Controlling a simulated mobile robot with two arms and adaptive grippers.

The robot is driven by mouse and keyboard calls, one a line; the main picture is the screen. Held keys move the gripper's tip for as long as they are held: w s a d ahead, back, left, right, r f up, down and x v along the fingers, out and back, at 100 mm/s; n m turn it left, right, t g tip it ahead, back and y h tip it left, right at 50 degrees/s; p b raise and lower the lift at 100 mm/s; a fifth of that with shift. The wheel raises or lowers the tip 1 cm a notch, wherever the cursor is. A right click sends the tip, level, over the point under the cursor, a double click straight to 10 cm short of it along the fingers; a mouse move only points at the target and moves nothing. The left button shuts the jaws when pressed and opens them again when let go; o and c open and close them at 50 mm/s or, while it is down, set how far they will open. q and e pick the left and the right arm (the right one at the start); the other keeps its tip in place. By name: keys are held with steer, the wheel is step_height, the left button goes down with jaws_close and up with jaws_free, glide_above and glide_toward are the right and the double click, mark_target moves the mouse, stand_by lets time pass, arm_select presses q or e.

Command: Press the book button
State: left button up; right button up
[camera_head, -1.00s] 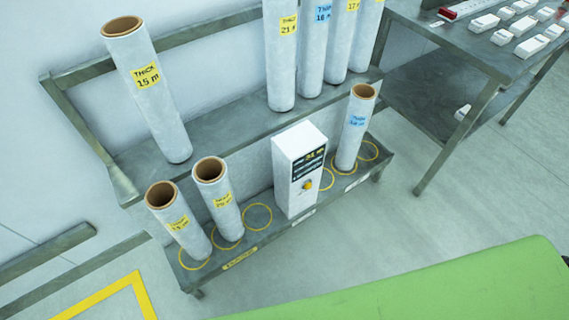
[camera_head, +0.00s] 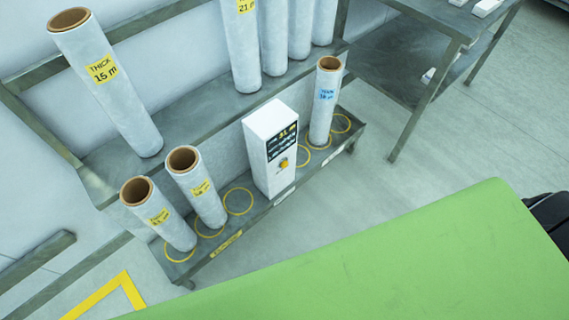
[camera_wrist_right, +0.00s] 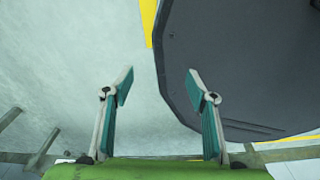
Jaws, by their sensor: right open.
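A white box (camera_head: 262,140) stands upright on the lower shelf of a grey rack in the head view. Its front carries a dark display (camera_head: 282,142) with yellow digits and a round yellow-orange button (camera_head: 284,163) below it. The button's lettering is too small to read. My right gripper (camera_wrist_right: 157,85) shows only in the right wrist view, its two teal-padded fingers apart with nothing between them. It is away from the box, over pale floor and a dark rounded surface. My left gripper is not in view.
Rolls stand on the rack's lower shelf (camera_head: 240,229) left and right of the box, near yellow rings; taller rolls such as a thick 15 m one (camera_head: 106,80) stand above. A grey table (camera_head: 430,30) is at upper right. Open floor (camera_head: 420,165) lies in front.

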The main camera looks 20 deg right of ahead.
jaws_close()
stand_by(1.1)
